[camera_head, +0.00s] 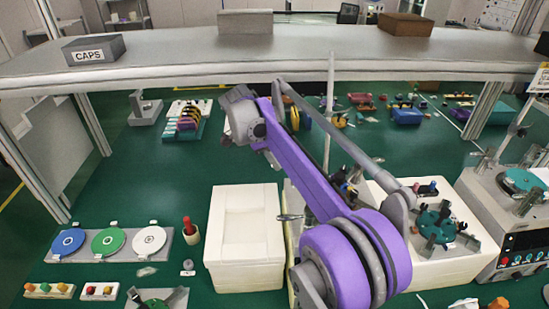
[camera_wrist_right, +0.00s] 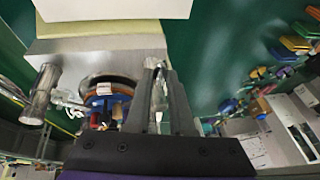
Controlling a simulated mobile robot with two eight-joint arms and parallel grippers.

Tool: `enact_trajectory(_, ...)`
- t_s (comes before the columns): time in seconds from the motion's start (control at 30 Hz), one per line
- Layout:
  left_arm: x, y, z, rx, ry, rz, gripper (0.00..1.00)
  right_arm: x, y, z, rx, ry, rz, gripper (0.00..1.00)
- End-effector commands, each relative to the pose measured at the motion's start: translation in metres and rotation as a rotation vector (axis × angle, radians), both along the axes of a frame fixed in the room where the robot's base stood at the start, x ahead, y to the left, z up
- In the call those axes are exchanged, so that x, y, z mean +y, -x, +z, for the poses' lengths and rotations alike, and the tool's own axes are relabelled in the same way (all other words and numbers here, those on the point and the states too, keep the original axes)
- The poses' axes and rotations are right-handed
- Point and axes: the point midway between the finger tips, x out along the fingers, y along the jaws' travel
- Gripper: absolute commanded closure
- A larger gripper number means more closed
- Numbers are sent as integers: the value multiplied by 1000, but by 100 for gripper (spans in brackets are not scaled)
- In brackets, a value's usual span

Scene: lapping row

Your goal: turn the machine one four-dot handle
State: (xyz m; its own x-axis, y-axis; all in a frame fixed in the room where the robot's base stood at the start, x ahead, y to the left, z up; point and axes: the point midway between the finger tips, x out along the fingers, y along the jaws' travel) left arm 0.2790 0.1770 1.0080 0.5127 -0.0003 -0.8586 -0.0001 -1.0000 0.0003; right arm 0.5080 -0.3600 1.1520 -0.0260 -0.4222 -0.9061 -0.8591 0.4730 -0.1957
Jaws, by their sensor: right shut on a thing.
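In the right wrist view the dark fingers of my right gripper (camera_wrist_right: 160,80) are shut on a shiny metal handle (camera_wrist_right: 159,100), which shows between them. I cannot make out any dots on it. A machine plate with an orange and blue rim (camera_wrist_right: 105,95) is left of the fingers. In the head view my purple right arm covers much of the middle machine, and its gripper is mostly hidden behind the arm. A cream machine with a teal plate (camera_head: 437,226) stands to the right of the arm. My left gripper is not in view.
A cream box (camera_head: 245,240) stands left of my arm. Blue (camera_head: 68,241), green (camera_head: 108,241) and white (camera_head: 149,240) discs lie at the left. A grey shelf (camera_head: 330,52) with a CAPS box (camera_head: 93,50) crosses behind. Another machine (camera_head: 515,225) stands at the far right.

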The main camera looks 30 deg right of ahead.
Motion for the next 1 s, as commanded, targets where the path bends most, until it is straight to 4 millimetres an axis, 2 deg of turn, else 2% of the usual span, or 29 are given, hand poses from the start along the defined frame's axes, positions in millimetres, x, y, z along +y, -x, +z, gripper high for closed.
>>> enact_trajectory(0.47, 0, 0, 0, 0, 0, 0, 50, -1, 1, -2, 2, 0, -15, 100)
enact_trajectory(0.5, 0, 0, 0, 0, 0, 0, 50, -1, 1, -2, 2, 0, -14, 72)
enact_trajectory(0.63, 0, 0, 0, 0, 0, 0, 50, -1, 1, -1, 1, 0, -14, 49)
enact_trajectory(1.0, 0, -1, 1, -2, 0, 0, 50, 2, 0, 5, 1, 0, -12, 49)
